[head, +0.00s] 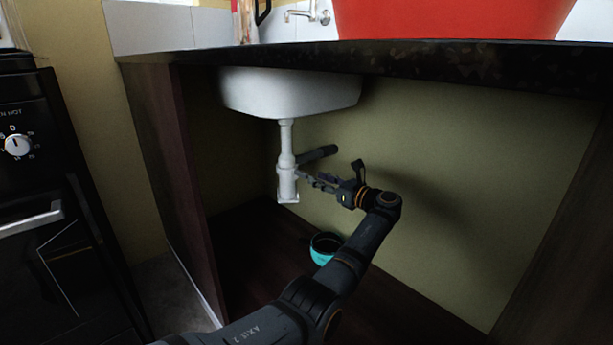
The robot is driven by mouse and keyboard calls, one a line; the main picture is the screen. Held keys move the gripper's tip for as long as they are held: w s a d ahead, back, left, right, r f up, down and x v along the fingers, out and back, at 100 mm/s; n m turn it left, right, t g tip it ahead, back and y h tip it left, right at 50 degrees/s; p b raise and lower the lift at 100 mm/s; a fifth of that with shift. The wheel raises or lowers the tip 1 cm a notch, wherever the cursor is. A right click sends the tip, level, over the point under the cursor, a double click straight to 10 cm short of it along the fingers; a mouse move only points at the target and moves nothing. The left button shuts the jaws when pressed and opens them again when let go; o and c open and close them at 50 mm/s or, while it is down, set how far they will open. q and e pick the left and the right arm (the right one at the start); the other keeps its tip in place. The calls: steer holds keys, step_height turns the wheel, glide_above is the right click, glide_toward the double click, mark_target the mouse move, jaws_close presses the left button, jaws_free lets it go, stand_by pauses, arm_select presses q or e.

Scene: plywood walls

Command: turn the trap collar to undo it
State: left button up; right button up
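A white sink drain pipe (286,137) hangs straight down from the basin under the counter. Its wider lower part, the trap (287,185), ends in a squared foot. A thicker ring that looks like the trap collar (287,163) sits partway down the pipe. My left gripper (303,178) is at the right side of the trap, just below the collar, with its fingers pointing left at it. The fingers are small and dark, so I cannot tell whether they touch the trap or how far apart they are. My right gripper is out of view.
A dark pipe (318,153) runs from the trap to the right, just above my gripper. A teal-and-black bowl (323,254) stands on the cabinet floor below. The white sink basin (290,92) is overhead.

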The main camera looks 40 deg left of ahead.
arm_select(q)
steer(key=d, duration=0.4)
steer(key=shift+s+d, duration=0.15)
steer(key=shift+s, duration=0.1)
steer(key=shift+c, duration=0.4)
